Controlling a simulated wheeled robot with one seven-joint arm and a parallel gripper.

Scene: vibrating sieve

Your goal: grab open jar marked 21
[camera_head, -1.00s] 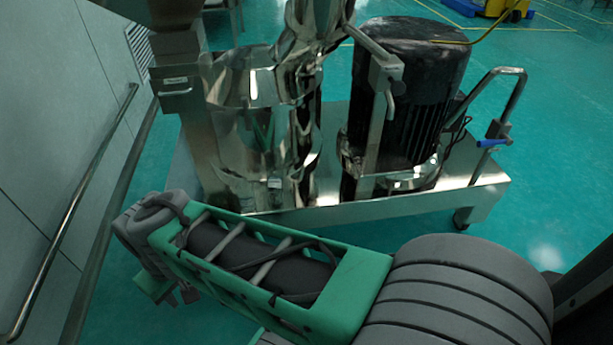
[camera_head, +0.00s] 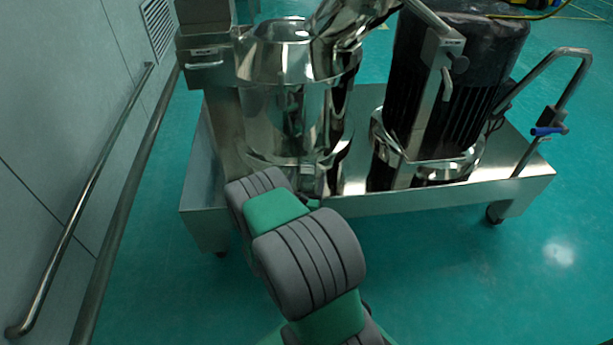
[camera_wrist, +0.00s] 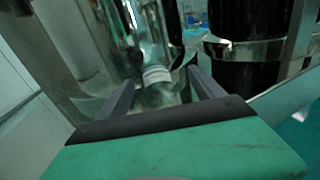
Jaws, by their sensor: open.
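In the wrist view, my gripper (camera_wrist: 160,80) is open, its two dark fingers pointing forward and apart. Between and beyond the fingertips is a shiny, glass-like form with a pale band (camera_wrist: 157,75). It may be the jar or part of the polished steel vessel; I cannot tell, and no number 21 is legible. I see no clear contact with the fingers. In the head view, my arm reaches to the lower front of the shiny steel cylinder (camera_head: 285,115), and my fingers are hidden behind the arm. No jar is clearly seen there.
The steel machine stands on a wheeled platform (camera_head: 440,195) with a dark ribbed motor (camera_head: 455,70) at right and a push handle (camera_head: 570,55). A wall rail (camera_head: 110,165) runs along the left. The green floor (camera_head: 480,280) is open at the lower right.

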